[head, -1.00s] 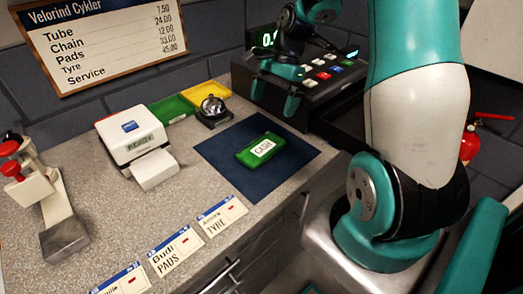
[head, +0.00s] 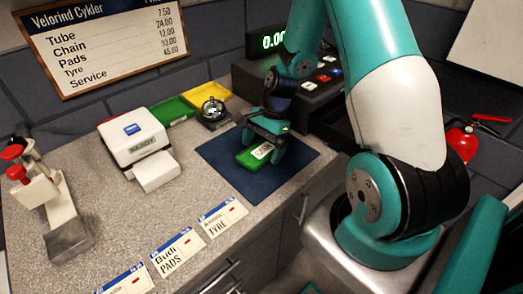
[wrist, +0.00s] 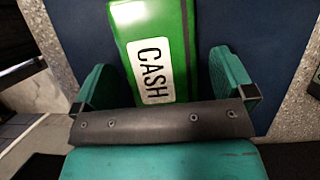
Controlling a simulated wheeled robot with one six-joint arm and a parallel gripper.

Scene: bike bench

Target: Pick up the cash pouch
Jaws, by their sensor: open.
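The green cash pouch (head: 252,156) with a white CASH label lies on the dark blue mat (head: 225,178) on the counter. In the wrist view the pouch (wrist: 178,20) lies between and beyond my fingers, its label facing the camera. My gripper (head: 262,146) is open just above the pouch, one finger on each side of it. In the wrist view my gripper (wrist: 165,85) shows gaps between both fingers and the pouch. The pouch's near end is hidden behind my gripper's dark bar, and I cannot tell if anything touches.
The cash register (head: 330,90) stands behind at right. Job cards (head: 176,250) line the front edge. A clamp stand (head: 50,205) is at far left.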

